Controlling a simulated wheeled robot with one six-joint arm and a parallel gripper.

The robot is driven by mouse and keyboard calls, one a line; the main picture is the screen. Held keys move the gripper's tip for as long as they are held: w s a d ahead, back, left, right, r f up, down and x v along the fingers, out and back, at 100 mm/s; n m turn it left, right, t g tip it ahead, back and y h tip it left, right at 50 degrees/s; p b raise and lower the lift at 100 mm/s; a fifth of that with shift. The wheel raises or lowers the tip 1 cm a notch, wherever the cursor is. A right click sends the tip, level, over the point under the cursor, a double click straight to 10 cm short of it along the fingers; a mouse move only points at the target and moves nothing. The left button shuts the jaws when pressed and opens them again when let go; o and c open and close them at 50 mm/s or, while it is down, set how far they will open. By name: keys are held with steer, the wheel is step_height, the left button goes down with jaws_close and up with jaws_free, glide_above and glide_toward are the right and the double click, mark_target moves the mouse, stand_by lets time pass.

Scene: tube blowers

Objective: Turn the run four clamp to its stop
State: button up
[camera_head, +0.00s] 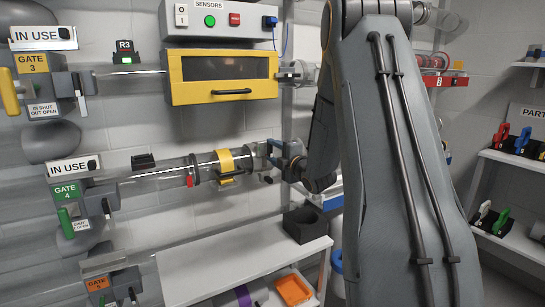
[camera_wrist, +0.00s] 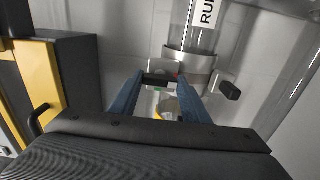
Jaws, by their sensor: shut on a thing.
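The run four clamp is a grey metal band (camera_wrist: 190,61) around a clear tube in the wrist view, with a black knob (camera_wrist: 230,91) on its right. In the head view the band (camera_head: 259,157) sits near the right end of the Gate 4 tube (camera_head: 160,176). My gripper (camera_head: 274,152) is at that end. In the wrist view my gripper's blue fingers (camera_wrist: 160,79) are shut on a dark bar-like part by the band, which I take as the clamp's handle. The tube's label reads "RUN"; its number is cut off.
A yellow-framed box (camera_head: 222,77) hangs above the tube. A yellow collar (camera_head: 226,160) sits on the tube to the left. Below is a white shelf (camera_head: 240,262) with a black block (camera_head: 305,224). The Gate 4 unit (camera_head: 76,200) shows "IN USE".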

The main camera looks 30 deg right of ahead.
stand_by(0.4)
steer(key=o, duration=1)
steer(key=shift+o, duration=0.2)
steer(key=shift+s, duration=0.1)
steer(key=s, duration=0.7)
steer(key=shift+s+b, duration=0.35)
steer(key=shift+d, duration=0.1)
